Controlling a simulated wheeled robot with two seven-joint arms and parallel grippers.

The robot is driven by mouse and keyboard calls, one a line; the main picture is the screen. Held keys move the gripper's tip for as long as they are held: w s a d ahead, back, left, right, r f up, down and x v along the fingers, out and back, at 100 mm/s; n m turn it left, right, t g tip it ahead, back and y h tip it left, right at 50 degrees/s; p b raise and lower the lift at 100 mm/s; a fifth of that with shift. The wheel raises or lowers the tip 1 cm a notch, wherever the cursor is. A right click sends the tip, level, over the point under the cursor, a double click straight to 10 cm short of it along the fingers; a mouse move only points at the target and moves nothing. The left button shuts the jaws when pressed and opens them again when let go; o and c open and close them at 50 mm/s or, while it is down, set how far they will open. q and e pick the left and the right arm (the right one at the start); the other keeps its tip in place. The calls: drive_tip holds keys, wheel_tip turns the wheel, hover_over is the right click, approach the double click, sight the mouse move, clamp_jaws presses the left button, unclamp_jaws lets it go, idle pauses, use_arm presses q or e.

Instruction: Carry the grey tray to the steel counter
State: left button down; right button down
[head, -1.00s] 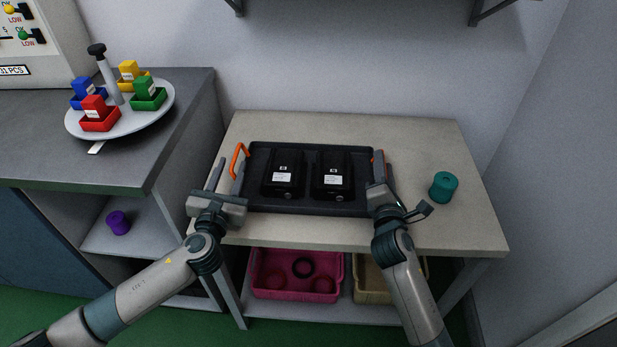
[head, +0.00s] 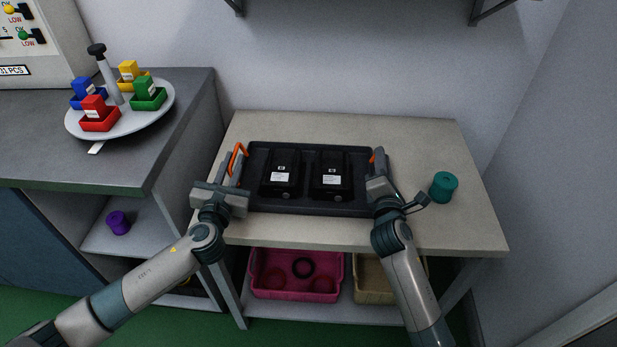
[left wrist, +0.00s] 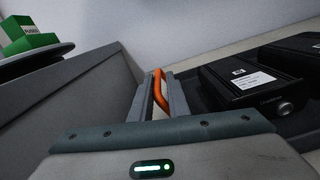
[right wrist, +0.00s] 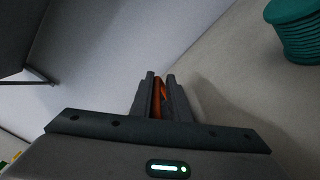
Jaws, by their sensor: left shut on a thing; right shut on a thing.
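The dark grey tray (head: 306,206) lies on the light-topped table (head: 420,140) and holds two black boxes (head: 281,174) with white labels. It has an orange handle at each short end. My left gripper (head: 238,168) is shut on the left orange handle (left wrist: 159,92). My right gripper (head: 378,164) is shut on the right orange handle (right wrist: 158,98), of which only a little shows. The grey steel counter (head: 185,115) stands to the left of the table, slightly apart from the tray.
A round stand (head: 152,122) with red, blue, yellow and green bins sits on the counter. A teal cylinder (head: 443,186) stands right of the tray. Pink (head: 297,292) and tan (head: 372,290) bins sit below. A purple cylinder (head: 118,222) lies under the counter.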

use_arm(q)
drive_tip(key=shift+w+r, duration=0.1)
drive_tip(key=shift+r, duration=0.1)
use_arm(e)
drive_tip(key=shift+w+r, duration=0.1)
drive_tip(key=shift+r, duration=0.2)
